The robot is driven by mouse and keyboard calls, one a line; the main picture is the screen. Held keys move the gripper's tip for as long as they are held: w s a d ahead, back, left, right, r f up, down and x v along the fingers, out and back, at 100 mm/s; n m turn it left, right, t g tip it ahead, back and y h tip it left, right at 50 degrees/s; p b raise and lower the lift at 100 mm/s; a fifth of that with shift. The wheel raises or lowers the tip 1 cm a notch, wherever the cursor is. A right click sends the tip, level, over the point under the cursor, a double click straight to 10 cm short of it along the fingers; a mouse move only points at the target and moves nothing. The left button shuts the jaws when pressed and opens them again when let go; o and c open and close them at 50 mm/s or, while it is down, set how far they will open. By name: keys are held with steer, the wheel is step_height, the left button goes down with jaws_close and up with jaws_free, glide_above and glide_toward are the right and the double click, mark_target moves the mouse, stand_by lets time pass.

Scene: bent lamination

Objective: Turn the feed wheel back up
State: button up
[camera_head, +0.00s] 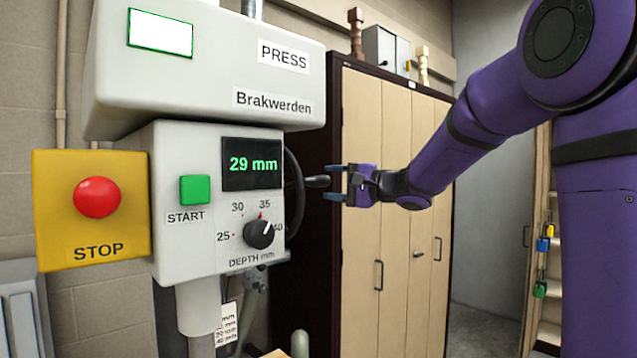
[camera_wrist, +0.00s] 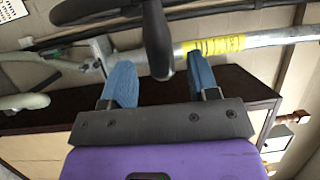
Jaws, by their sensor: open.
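The feed wheel (camera_head: 292,205) is a dark wheel seen nearly edge-on at the right side of the press, partly hidden behind the press body. Its dark handle (camera_head: 317,182) sticks out to the right. My gripper (camera_head: 332,182) is open, its two blue fingers just right of the handle's end and pointing at it. In the wrist view the dark handle (camera_wrist: 155,35) reaches down into the gap between the open blue fingers (camera_wrist: 162,80), with room on both sides. I cannot tell how deep it sits. The display (camera_head: 252,164) reads 29 mm.
The press front carries a green START button (camera_head: 195,189) and a depth knob (camera_head: 260,234). A yellow box with a red STOP button (camera_head: 97,197) is at the left. A tall cabinet (camera_head: 400,130) stands behind my gripper.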

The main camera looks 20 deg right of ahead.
mark_target(325, 182)
steer(key=shift+x, duration=2)
jaws_close()
